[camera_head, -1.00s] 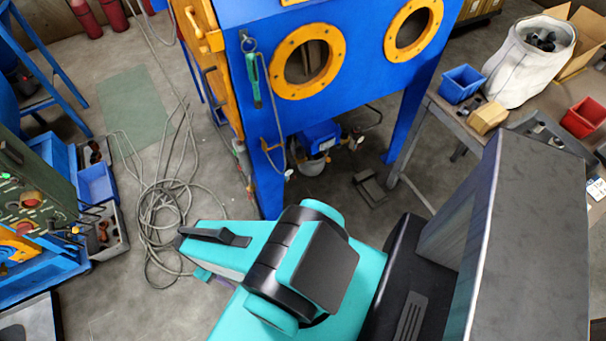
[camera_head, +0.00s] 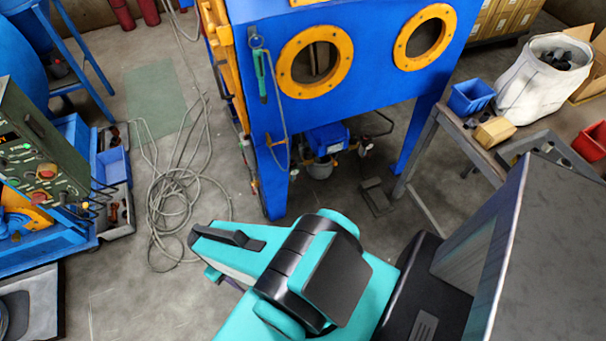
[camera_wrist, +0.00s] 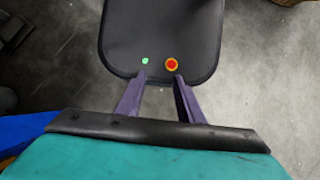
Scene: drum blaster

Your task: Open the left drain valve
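The blue blasting cabinet (camera_head: 375,75) stands ahead in the head view, with two orange ring ports on its front. Under it hangs a blue unit (camera_head: 327,137) with a pale bowl and small fittings. A small fitting with a red part (camera_head: 365,149) shows to its right. I cannot make out for certain which part is the left drain valve. My gripper shows in the wrist view (camera_wrist: 160,78) with its two purple fingers apart and nothing between them. In the head view the arm's teal links hide most of the gripper, which is well short of the cabinet.
A coiled grey hose (camera_head: 175,205) lies on the floor left of the cabinet. A dark foot pedal (camera_head: 375,196) is on the floor below it. A workbench (camera_head: 450,128) with a blue bin (camera_head: 471,97) stands right. A green control panel (camera_head: 40,150) stands left.

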